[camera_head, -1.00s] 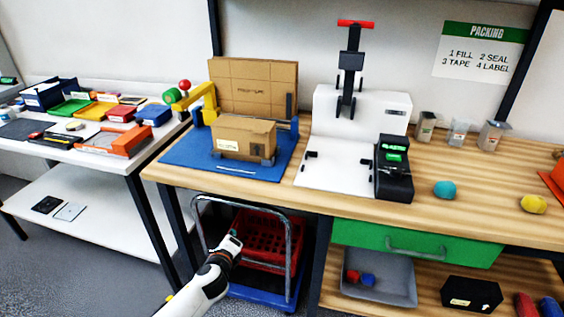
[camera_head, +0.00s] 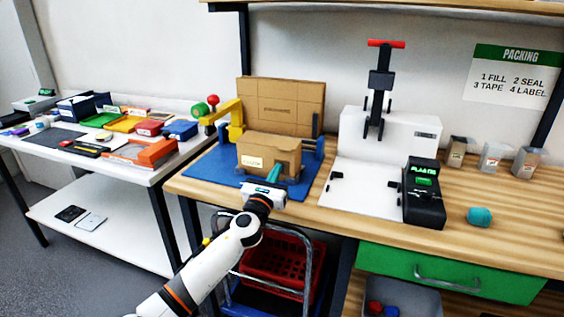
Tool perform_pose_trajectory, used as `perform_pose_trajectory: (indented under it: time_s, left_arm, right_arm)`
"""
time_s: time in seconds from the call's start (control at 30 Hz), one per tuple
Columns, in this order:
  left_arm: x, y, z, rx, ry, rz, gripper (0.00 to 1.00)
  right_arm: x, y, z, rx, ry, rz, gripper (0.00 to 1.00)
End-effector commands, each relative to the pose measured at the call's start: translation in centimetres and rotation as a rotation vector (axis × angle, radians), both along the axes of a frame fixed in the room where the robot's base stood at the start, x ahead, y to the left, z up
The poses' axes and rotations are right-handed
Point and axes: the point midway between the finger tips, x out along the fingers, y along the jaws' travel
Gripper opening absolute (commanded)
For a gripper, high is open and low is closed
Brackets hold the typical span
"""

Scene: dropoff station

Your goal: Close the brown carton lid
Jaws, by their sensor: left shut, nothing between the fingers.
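The brown carton (camera_head: 258,151) sits on the blue mat (camera_head: 212,168) on the wooden bench. A tall brown panel (camera_head: 281,103), which looks like its lid, stands upright behind the carton body. My left gripper (camera_head: 273,173) is shut and empty, with its teal fingertips in front of the carton's lower front side. I cannot tell whether the fingertips touch the carton. They hide a small part of its front. My right gripper is not in view.
A yellow arm with red and green knobs (camera_head: 213,100) stands left of the carton. A white press (camera_head: 384,150) and a black label device (camera_head: 424,190) stand to the right. Below are a cart with a red basket (camera_head: 275,269) and a green drawer (camera_head: 450,272).

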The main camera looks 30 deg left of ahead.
Motion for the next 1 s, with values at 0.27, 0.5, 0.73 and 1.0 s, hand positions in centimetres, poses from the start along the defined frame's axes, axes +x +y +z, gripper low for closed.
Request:
perform_pose_trajectory:
  time_s: [0.27,0.5,0.73,1.0]
  left_arm:
    - [3.8,0.9,0.9,-0.002,-0.001,0.000,0.00]
    - [4.6,1.0,1.1,-0.002,0.001,-0.001,0.00]
    - [4.5,1.0,1.1,-0.002,0.001,0.000,0.00]
    - [4.5,1.0,1.9,-0.007,0.024,-0.001,0.00]
  right_arm:
    - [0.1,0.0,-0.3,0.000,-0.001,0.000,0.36]
    - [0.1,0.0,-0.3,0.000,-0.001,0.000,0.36]
    - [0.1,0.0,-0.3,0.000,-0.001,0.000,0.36]
    - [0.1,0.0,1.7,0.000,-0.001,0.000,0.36]
